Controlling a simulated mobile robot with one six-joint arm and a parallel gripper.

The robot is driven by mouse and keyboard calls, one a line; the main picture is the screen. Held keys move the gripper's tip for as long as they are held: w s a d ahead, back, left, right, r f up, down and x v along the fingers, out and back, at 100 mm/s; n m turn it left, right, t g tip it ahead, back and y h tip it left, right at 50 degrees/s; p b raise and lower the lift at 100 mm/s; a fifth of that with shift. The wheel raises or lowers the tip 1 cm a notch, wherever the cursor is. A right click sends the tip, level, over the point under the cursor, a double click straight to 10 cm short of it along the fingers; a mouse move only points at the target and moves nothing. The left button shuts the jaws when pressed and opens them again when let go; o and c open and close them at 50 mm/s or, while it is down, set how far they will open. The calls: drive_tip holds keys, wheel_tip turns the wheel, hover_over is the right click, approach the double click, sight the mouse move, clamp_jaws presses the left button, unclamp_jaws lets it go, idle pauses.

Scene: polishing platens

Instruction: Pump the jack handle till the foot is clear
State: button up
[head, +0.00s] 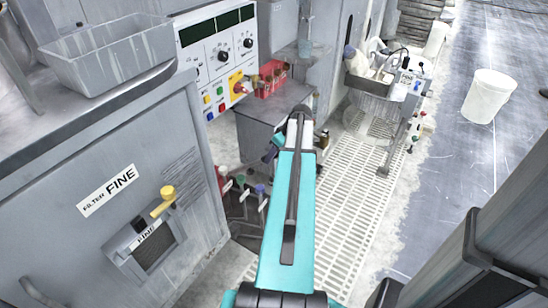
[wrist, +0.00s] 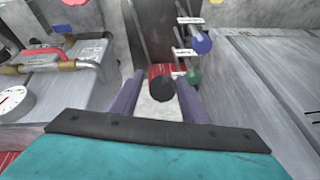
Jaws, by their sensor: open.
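My gripper (wrist: 160,98) shows in the wrist view as two purple-grey fingers, spread apart and open. A round black knob or handle end (wrist: 162,88) lies between the fingers in the picture; I cannot tell whether it is level with the tips or below them. No contact shows. It may be the jack handle's end, but its shaft is hidden. A small red part (wrist: 158,70) shows just behind it. The jack's foot cannot be made out in either view.
Close by are levers with a green knob (wrist: 193,76) and a blue knob (wrist: 202,43), with white tags. A grey cabinet (wrist: 270,80) stands at right. A pipe with a red handle (wrist: 40,57) and a gauge (wrist: 12,102) are at left. Floor grating (head: 345,215) is clear.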

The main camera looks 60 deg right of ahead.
drive_tip(key=shift+f, duration=0.2)
clamp_jaws()
